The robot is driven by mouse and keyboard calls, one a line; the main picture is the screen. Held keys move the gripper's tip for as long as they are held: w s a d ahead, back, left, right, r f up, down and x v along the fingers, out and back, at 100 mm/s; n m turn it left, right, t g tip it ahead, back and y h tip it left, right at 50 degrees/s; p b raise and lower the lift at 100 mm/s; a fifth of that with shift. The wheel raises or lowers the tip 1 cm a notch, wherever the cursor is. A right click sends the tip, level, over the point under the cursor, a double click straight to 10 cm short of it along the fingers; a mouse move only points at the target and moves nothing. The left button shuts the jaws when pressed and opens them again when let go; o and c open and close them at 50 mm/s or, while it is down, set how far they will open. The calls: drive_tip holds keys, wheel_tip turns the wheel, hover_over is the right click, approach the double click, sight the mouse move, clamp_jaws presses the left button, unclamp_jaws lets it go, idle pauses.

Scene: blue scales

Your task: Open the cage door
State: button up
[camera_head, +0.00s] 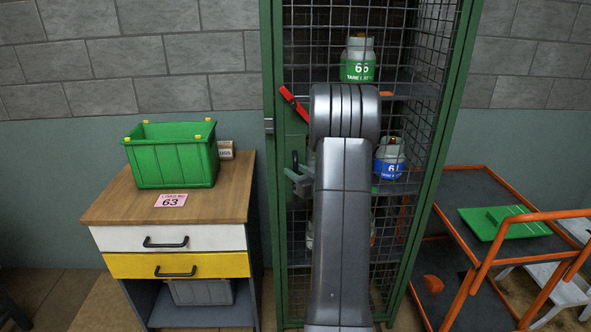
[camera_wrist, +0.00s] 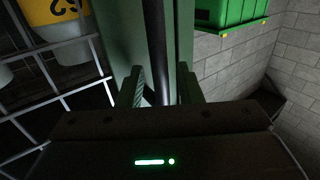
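The cage (camera_head: 453,120) is a tall green-framed locker with wire mesh in the head view; its door looks shut. A dark vertical handle (camera_head: 295,160) is on the green strip at the door's left side. My gripper (camera_head: 299,176) is at this handle, with my arm covering much of the door. In the wrist view, the handle (camera_wrist: 158,45) runs as a dark bar between the two green fingers of my gripper (camera_wrist: 161,88). The fingers are apart, with gaps visible beside the bar; contact is not visible.
Numbered gas bottles (camera_head: 359,62) stand inside the cage. A wooden-topped cabinet (camera_head: 110,205) with a green crate (camera_head: 172,155) stands close on the left. An orange-framed cart (camera_head: 480,275) stands on the right. A red strap-like piece (camera_head: 292,101) is above the handle.

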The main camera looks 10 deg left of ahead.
drive_tip(key=shift+w+a, duration=0.2)
drive_tip(key=shift+a, duration=0.1)
clamp_jaws()
drive_tip(key=shift+s+d, duration=0.1)
drive_tip(key=shift+s, duration=0.05)
